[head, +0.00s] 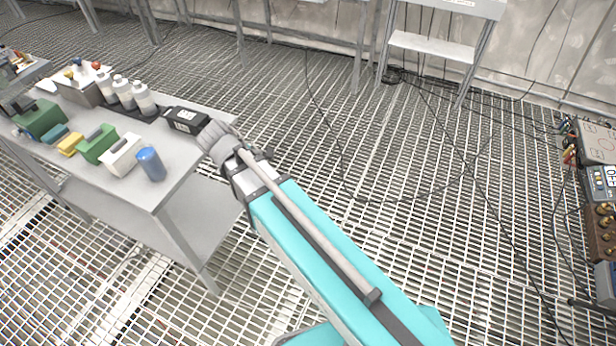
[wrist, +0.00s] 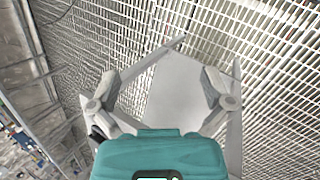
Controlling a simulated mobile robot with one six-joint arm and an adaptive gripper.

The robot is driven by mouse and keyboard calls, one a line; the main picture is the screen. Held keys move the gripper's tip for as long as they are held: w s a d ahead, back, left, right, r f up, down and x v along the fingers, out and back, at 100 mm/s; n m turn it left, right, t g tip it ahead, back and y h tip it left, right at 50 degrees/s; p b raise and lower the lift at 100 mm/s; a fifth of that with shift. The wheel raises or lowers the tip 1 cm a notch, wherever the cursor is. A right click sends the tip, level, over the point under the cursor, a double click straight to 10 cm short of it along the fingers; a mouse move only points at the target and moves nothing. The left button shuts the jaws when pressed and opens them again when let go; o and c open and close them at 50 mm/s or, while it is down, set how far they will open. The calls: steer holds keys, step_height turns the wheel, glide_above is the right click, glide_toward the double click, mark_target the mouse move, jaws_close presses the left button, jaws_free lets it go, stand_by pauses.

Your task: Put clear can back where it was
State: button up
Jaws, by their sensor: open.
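I do not make out a clear can in either view. In the head view the fingers are not clearly seen; my arm reaches to the right edge of the table.
The table holds a white bottle-like item (head: 123,155), a green one (head: 99,144), a yellow one (head: 70,145), several grey-white bottles and a black labelled box (head: 186,121). Instruments (head: 601,181) stand at the right edge. Cables cross the open floor grating.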

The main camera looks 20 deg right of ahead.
steer(key=s+d+f+m+g+y, duration=0.2)
steer(key=s+d+m, duration=0.5)
steer(key=d+m, duration=0.6)
steer(key=shift+s+d+g+y, duration=0.45)
steer(key=shift+g+y, duration=0.25)
steer(key=shift+y, duration=0.6)
steer(key=shift+f, duration=0.15)
step_height(320, 180, up, 7)
steer(key=p, duration=0.7)
